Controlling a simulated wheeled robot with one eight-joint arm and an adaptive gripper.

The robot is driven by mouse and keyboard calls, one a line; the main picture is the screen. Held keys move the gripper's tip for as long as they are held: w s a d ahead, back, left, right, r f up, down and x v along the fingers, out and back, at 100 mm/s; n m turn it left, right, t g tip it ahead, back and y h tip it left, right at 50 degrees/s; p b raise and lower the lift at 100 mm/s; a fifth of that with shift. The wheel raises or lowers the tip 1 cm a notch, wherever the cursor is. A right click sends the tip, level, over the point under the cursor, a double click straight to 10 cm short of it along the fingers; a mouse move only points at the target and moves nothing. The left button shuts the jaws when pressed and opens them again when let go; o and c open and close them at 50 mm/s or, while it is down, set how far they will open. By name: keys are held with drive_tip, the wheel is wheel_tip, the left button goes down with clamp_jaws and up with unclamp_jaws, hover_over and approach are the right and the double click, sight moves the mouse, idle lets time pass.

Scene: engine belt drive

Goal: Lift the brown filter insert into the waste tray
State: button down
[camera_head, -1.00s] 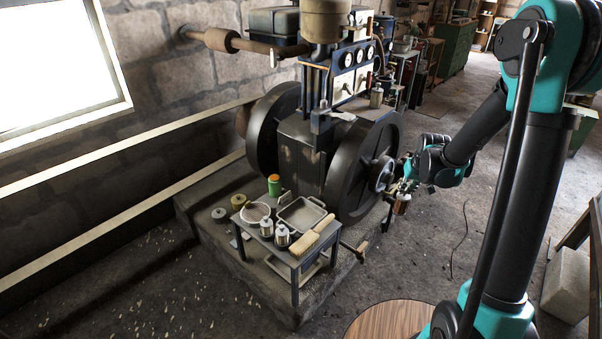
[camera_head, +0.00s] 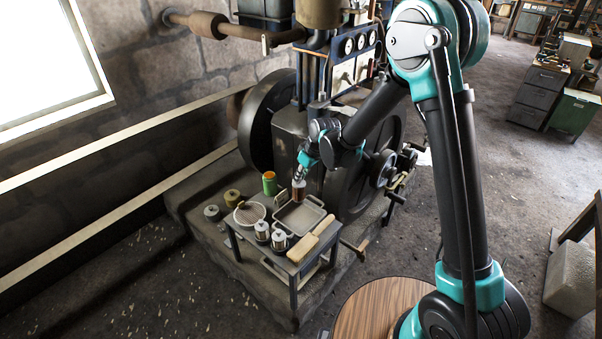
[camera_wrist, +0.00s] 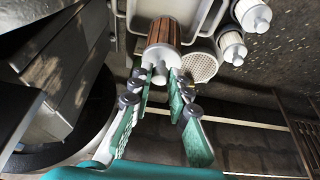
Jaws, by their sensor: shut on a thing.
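The brown filter insert (camera_head: 298,193) has dark pleats and a pale end with a stub, as the wrist view (camera_wrist: 163,48) shows. My gripper (camera_head: 301,179) is shut on its stub end. The insert hangs below my gripper, over the back of the grey rectangular waste tray (camera_head: 322,212). The tray also shows partly behind the insert in the wrist view (camera_wrist: 137,22). Whether the insert touches the tray floor I cannot tell.
The small table also bears a round mesh dish (camera_head: 250,213), metal canisters (camera_head: 279,241) and a brush-like block (camera_head: 302,248). A green can (camera_head: 269,183) stands behind it. The large dark flywheel (camera_head: 345,185) rises close by at the right.

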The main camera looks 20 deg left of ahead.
sight(301, 198)
drive_tip(key=shift+f, duration=5.8)
drive_tip(key=c, duration=1.4)
unclamp_jaws()
drive_tip(key=shift+o, duration=0.2)
